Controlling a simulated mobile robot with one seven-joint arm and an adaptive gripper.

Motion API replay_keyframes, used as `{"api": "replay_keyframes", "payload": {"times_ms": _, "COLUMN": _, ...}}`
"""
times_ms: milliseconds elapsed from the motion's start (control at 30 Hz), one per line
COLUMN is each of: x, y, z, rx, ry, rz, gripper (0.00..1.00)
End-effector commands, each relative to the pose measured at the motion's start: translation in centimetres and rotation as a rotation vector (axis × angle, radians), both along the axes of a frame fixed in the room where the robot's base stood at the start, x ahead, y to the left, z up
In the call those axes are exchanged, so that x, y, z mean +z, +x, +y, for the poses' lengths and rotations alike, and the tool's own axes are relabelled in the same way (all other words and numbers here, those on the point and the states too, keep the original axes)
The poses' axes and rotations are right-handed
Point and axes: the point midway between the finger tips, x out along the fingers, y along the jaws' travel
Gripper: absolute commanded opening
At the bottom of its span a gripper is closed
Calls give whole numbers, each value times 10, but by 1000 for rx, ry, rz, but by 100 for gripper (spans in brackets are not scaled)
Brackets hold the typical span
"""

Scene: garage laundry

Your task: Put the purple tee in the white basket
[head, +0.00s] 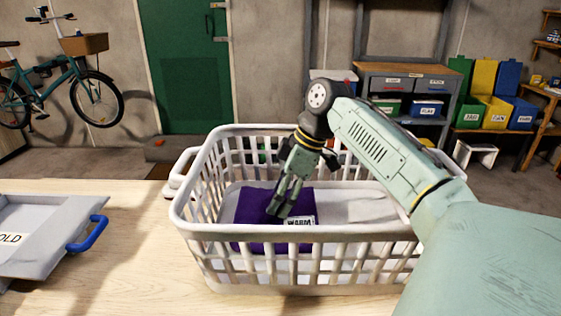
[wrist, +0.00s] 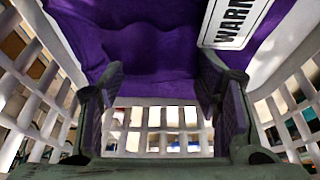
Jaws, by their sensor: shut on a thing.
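The white basket (head: 350,235) stands on the wooden table, with slatted walls and an open top. The purple tee (head: 258,207) is inside it, toward the left half, seen through and above the near wall. A white label with black letters (head: 299,220) lies against the tee. My gripper (head: 278,208) reaches down into the basket and is shut on the tee. In the wrist view the purple cloth (wrist: 150,50) spreads beyond and between the fingers (wrist: 160,85), with basket slats on both sides. Whether the tee touches the basket floor I cannot tell.
A grey tray with a blue handle (head: 88,233) and a partly visible "OLD" label is on the table at left. Bare table (head: 140,225) lies between it and the basket. Behind are a bicycle, a green door, a workbench and coloured bins.

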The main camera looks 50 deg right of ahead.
Motion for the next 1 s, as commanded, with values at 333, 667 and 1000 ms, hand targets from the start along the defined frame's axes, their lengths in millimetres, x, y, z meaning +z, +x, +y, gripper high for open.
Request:
{"api": "replay_keyframes", "payload": {"times_ms": 333, "x": -2, "y": 0, "z": 0, "rx": 0, "ry": 0, "rz": 0, "gripper": 76}}
{"api": "replay_keyframes", "payload": {"times_ms": 667, "x": -2, "y": 0, "z": 0, "rx": 0, "ry": 0, "rz": 0, "gripper": 78}}
{"api": "replay_keyframes", "payload": {"times_ms": 1000, "x": 40, "y": -11, "z": -10, "rx": -1, "ry": 1, "rz": -4, "gripper": 78}}
